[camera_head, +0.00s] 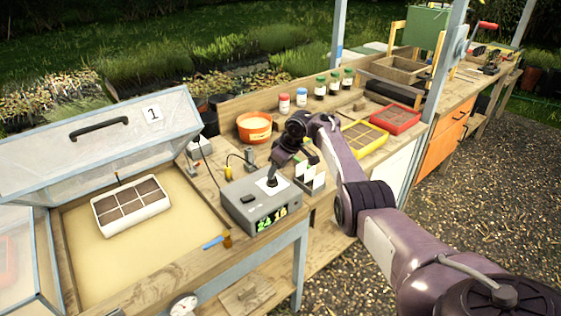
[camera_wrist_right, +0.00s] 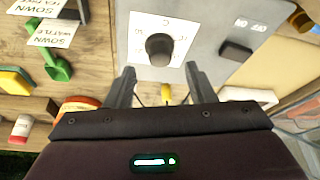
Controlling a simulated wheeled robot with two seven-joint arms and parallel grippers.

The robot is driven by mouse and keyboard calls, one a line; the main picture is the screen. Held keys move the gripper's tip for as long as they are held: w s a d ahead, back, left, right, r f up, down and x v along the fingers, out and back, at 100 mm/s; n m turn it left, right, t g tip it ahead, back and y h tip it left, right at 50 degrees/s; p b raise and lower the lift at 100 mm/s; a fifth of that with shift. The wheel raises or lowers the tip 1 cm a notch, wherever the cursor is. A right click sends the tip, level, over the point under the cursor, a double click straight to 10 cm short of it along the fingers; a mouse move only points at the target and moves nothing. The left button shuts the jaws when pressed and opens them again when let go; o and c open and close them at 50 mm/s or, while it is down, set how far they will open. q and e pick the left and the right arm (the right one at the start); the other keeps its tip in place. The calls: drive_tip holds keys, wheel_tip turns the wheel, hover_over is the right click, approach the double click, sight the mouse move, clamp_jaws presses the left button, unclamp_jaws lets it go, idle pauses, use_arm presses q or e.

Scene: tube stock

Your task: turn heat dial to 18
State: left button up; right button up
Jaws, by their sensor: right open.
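The heat control box (camera_head: 262,208) is grey and stands on the bench edge. Its green display (camera_head: 272,217) appears to read 24 and 16. The black heat dial (camera_head: 271,182) sits on a white scale card on top of the box; in the right wrist view the dial (camera_wrist_right: 159,48) shows ahead of the fingertips, roughly centred between them. My right gripper (camera_head: 273,168) is open and empty, close to the dial. In the wrist view its two fingers (camera_wrist_right: 160,70) are apart, and I cannot tell whether they touch the dial. My left gripper is not in view.
A dark switch (camera_wrist_right: 236,50) is beside the dial. White label cards (camera_head: 310,177) stand right of the box. A cold frame with a raised lid (camera_head: 100,135) and a white seed tray (camera_head: 130,207) is at left. An orange tub (camera_head: 254,128) and a yellow tray (camera_head: 363,139) stand behind.

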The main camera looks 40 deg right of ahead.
drive_tip(key=v, duration=0.4)
idle(0.5)
